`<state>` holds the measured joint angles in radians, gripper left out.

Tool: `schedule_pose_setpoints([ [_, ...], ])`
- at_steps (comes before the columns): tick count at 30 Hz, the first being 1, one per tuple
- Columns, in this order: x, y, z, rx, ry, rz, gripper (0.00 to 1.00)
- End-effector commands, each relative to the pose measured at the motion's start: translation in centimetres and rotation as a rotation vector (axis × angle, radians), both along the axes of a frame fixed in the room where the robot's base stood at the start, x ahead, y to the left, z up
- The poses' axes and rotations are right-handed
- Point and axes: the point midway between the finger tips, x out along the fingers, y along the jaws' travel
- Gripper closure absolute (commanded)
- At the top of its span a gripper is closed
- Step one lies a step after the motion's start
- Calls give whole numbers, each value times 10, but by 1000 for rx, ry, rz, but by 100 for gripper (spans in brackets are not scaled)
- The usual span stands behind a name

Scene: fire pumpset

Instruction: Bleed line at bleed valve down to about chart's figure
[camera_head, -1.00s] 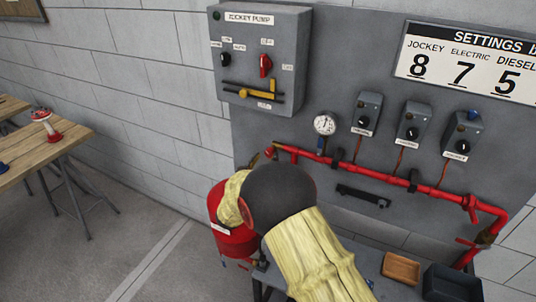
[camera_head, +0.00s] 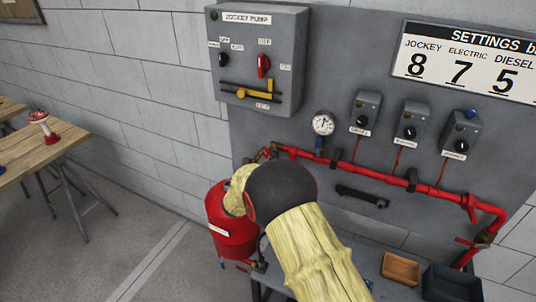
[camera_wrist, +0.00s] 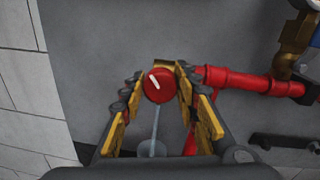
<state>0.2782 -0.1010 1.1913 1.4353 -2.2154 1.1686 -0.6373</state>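The bleed valve's round red knob (camera_wrist: 158,86) with a white mark shows in the wrist view at the left end of the red pipe. My gripper (camera_wrist: 162,78) has its yellow-padded fingers on both sides of the knob, closed up against it. A thin pale streak runs down below the knob; whether it is water or a tube I cannot tell. In the head view my wrist hides most of the valve. The gauge (camera_head: 322,124) above the line has a dark needle, its reading too small to tell. The settings chart (camera_head: 465,65) shows jockey 8, electric 7, diesel 5.
The red pipe (camera_head: 385,176) crosses the panel under several small switch boxes. The jockey pump box (camera_head: 258,60) hangs above left. A wooden tray (camera_head: 401,268) and a dark bin (camera_head: 455,282) sit at lower right.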

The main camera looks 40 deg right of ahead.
Motion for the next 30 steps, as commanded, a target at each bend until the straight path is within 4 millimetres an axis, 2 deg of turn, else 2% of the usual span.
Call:
schedule_pose_setpoints([
  [13,0,0,0,0,0,1,96],
  [22,1,0,-1,15,-39,2,97],
  [30,1,1,-4,78,-192,3,97],
])
